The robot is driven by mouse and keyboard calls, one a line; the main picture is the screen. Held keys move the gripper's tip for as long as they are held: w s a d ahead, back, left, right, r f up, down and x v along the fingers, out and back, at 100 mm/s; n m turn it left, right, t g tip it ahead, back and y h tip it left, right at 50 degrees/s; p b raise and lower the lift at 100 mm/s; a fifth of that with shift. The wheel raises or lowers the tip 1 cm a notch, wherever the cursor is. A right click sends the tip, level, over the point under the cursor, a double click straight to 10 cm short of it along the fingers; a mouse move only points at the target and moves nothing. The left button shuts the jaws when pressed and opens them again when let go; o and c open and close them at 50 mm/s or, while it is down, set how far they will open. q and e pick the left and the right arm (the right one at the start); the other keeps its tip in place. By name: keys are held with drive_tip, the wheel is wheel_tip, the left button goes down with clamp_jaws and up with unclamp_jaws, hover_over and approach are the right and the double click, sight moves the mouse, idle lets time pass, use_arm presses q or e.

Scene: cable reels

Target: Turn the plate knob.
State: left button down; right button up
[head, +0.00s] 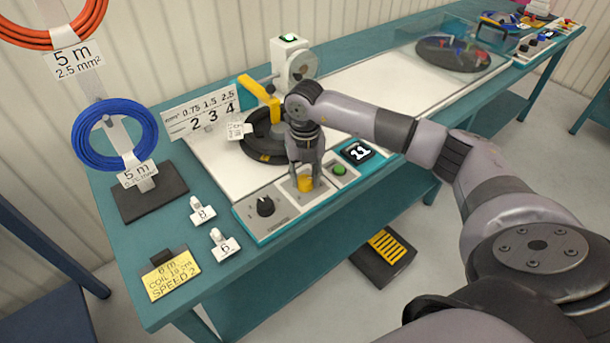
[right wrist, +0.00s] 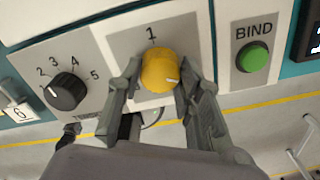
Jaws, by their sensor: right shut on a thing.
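The yellow knob (head: 305,184) sits on the front control panel of the machine, with a "1" printed above it in the right wrist view (right wrist: 158,70). Its white pointer mark faces to the lower right in that view. My right gripper (head: 304,180) reaches down onto the panel and is shut on the yellow knob, one finger on each side of it; its fingers also show in the right wrist view (right wrist: 157,80). A black knob (head: 265,206) with marks 2 to 5 visible around it stands to the left. My left gripper is not in view.
A green BIND button (head: 339,170) and a display reading 11 (head: 357,152) are right of the yellow knob. A yellow card (head: 171,275) and small tags lie on the teal table (head: 130,290). Cable coils (head: 84,148) hang at the left.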

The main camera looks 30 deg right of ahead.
sight(305, 179)
drive_tip(key=shift+m, duration=0.3)
drive_tip(key=o, duration=1.2)
drive_tip(key=shift+c, duration=0.2)
drive_tip(key=shift+r, duration=0.1)
wheel_tip(305, 179, up, 12)
